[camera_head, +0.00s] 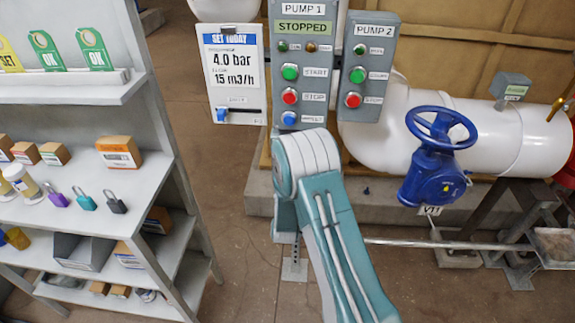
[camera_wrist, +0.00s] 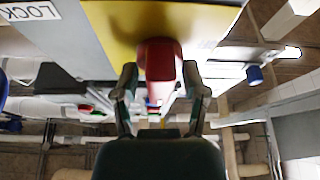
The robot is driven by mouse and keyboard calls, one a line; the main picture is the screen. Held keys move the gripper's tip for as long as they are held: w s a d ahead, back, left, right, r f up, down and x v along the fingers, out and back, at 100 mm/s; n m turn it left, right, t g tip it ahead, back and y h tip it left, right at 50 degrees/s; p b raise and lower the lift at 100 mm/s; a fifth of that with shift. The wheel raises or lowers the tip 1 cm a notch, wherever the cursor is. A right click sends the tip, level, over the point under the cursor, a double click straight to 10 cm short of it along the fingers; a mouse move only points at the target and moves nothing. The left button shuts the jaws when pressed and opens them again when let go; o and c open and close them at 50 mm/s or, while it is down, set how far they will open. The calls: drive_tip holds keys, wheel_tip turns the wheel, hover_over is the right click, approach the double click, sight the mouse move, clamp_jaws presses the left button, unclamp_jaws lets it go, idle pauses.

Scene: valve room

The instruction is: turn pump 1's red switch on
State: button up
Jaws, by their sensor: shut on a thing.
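Pump 1's grey panel (camera_head: 276,100) stands at the top middle of the head view. Its display (camera_head: 303,27) reads STOPPED. It has a green button (camera_head: 290,72), a red button (camera_head: 290,96) and a blue knob (camera_head: 289,118). In the wrist view, a red switch handle (camera_wrist: 158,52) sticks out from a yellow plate (camera_wrist: 110,30). My gripper (camera_wrist: 160,82) has one finger on each side of the handle and is shut on it. In the head view my arm hides the gripper and the red switch.
Pump 2's panel (camera_head: 370,30) stands to the right. A white board (camera_head: 234,85) reading 4.0 bar hangs to the left. A blue valve wheel (camera_head: 440,128) sits by a white pipe (camera_head: 500,130). A shelf (camera_head: 130,200) with tags, boxes and padlocks fills the left side.

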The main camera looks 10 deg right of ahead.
drive_tip(key=shift+f+m+h, duration=0.3)
drive_tip(key=shift+m+h, duration=0.3)
drive_tip(key=shift+m, duration=0.2)
drive_tip(key=shift+r, duration=0.25)
drive_tip(key=o, duration=0.8)
drive_tip(key=shift+w, duration=0.1)
drive_tip(key=shift+a, duration=0.1)
drive_tip(key=v, duration=0.7)
drive_tip(key=shift+a+f, duration=0.1)
drive_tip(key=shift+s, duration=0.25)
